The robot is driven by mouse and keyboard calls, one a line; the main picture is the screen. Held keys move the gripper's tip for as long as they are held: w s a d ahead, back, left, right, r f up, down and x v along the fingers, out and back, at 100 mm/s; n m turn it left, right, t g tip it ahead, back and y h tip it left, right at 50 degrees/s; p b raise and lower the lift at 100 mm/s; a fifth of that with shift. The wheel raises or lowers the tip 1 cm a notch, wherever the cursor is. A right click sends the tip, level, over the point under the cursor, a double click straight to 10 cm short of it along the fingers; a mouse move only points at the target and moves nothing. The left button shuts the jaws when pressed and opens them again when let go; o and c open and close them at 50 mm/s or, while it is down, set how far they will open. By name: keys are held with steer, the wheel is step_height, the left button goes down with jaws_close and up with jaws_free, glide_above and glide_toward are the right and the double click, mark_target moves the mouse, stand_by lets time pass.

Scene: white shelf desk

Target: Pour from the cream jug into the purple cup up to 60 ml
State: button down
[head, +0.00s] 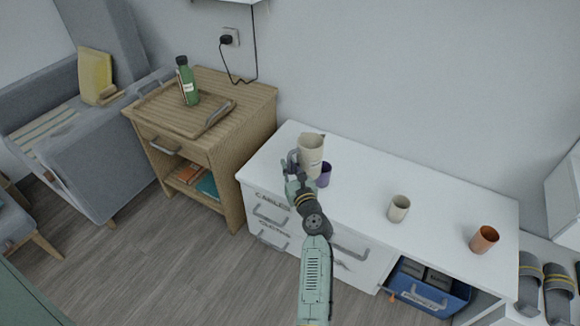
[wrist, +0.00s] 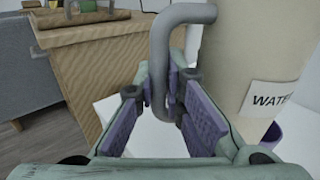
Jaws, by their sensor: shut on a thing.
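The cream jug (head: 311,155) is at the left part of the white desk, upright or nearly so. In the wrist view the jug (wrist: 255,60) fills the right side and bears a label reading "WATE", the rest cut off. My gripper (head: 290,172) is shut on the jug's grey handle (wrist: 160,60), which passes between the purple finger pads (wrist: 163,118). A sliver of the cup (wrist: 271,136) shows beside the jug in the wrist view. The inside of the cup is hidden.
On the white desk (head: 365,185) stand a beige cup (head: 399,208) and a copper-coloured cup (head: 484,239), both to the right. A wooden cabinet (head: 255,105) at the left holds a tray and a green bottle (head: 187,82). A blue crate (head: 425,292) sits under the desk.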

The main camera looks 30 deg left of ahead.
steer(key=shift+a+r+p, duration=0.1)
steer(key=shift+r+p, duration=0.2)
steer(key=shift+p, duration=0.1)
steer(key=shift+p, duration=0.35)
steer(key=shift+s+a+r+m+p, duration=0.1)
steer(key=shift+s+m+p, duration=0.05)
steer(key=shift+m+p, duration=0.6)
steer(key=p, duration=0.1)
steer(key=m+p, duration=0.1)
steer(key=p, duration=0.1)
steer(key=shift+s+a+m, duration=0.2)
steer(key=shift+s+m, duration=0.05)
steer(key=shift+s, duration=0.05)
steer(key=shift+f+p, duration=0.3)
steer(key=shift+r, duration=0.1)
